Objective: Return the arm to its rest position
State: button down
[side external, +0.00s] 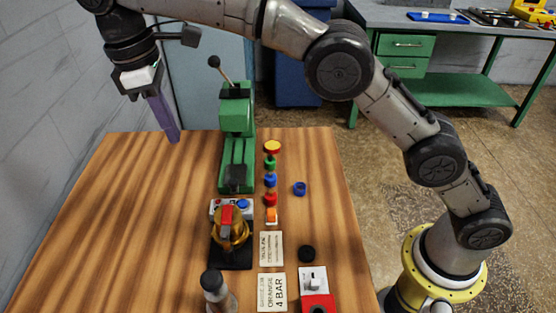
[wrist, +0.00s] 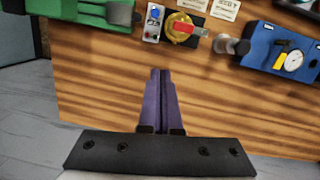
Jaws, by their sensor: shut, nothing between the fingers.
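My gripper (side external: 174,138) is at the upper left in the side external view, raised above the back left part of the wooden table and pointing down. Its long purple fingers are closed together with nothing between them. In the wrist view the gripper (wrist: 160,72) shows at the centre, its two fingers side by side and meeting at the tips, over bare wood. My arm arches across the top of the side external view. No gripper contact with any object shows.
A blue gauge box (wrist: 280,52) shows in the wrist view. The table's left side is clear.

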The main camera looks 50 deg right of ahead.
jog(key=s+d+r+m+t, duration=0.1)
jog(key=s+d+r+m, duration=0.3)
jog(key=d+r, duration=0.85)
jog(key=s+d+m+t+y, duration=0.1)
jog(key=s+d+t, duration=0.1)
jog(key=s+d, duration=0.85)
jog(key=s+d+f+m+t, duration=0.1)
jog(key=s+d+f+m, duration=0.15)
jog(key=s, duration=0.25)
jog(key=s+d+f+m+t, duration=0.1)
jog(key=s+d+f, duration=0.15)
jog(key=s, duration=0.25)
jog(key=s+f+m+t, duration=0.1)
jog(key=s+f, duration=0.3)
jog(key=f, duration=0.7)
jog(key=shift+f+m, duration=0.25)
jog(key=shift+m, duration=0.2)
